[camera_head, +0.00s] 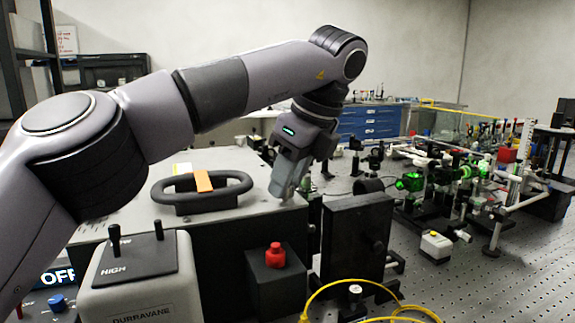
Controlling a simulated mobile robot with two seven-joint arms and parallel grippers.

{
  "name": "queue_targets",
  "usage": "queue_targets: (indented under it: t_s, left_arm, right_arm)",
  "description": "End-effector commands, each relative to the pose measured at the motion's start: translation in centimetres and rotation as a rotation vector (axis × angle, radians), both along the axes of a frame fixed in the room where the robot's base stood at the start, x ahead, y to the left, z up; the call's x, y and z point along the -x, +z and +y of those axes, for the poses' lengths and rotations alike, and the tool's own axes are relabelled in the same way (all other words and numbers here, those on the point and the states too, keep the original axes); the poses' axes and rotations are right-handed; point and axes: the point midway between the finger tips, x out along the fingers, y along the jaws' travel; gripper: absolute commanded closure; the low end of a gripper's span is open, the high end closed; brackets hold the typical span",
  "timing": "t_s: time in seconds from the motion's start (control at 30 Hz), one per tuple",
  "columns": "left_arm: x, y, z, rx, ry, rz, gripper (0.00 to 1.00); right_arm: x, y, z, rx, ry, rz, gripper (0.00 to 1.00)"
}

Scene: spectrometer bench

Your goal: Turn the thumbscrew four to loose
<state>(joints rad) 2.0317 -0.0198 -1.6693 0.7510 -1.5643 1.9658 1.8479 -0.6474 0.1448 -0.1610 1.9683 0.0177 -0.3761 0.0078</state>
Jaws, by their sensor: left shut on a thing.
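My left gripper (284,188) points down at the front right corner of the pale grey cover (225,160) of a large instrument box. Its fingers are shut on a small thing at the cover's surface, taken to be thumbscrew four. The fingers hide the screw, so its number and how far it is turned cannot be seen. A black oval handle (188,205) with an orange tag lies on the cover to the left of the gripper. My right gripper is not in view.
A grey Durravane box (140,285) with two black levers stands in front. A red knob (275,256) on a black block and a black upright plate (357,240) stand close by. Yellow cable (345,283) loops at the front. Optics crowd the perforated bench (470,285) at right.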

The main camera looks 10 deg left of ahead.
Motion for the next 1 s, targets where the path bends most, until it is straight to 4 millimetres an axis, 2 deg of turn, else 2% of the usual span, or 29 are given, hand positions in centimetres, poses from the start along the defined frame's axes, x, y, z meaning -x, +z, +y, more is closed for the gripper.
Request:
queue_targets:
  t_s: [0.1, 0.4, 0.97, 1.0]
  left_arm:
    - [-0.08, 0.39, 0.03, -0.001, 0.079, -0.002, 1.0]
    - [-0.13, 0.23, 0.05, -0.001, 0.194, -0.002, 1.0]
    - [-0.15, 0.11, 0.06, -0.001, 0.22, -0.002, 1.0]
    - [-0.15, 0.1, 0.07, -0.001, 0.22, -0.002, 0.6]
  right_arm:
    - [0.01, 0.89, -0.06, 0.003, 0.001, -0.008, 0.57]
    - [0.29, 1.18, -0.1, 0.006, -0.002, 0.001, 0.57]
    - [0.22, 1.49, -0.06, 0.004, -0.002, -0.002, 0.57]
    - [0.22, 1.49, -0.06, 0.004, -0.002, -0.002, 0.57]
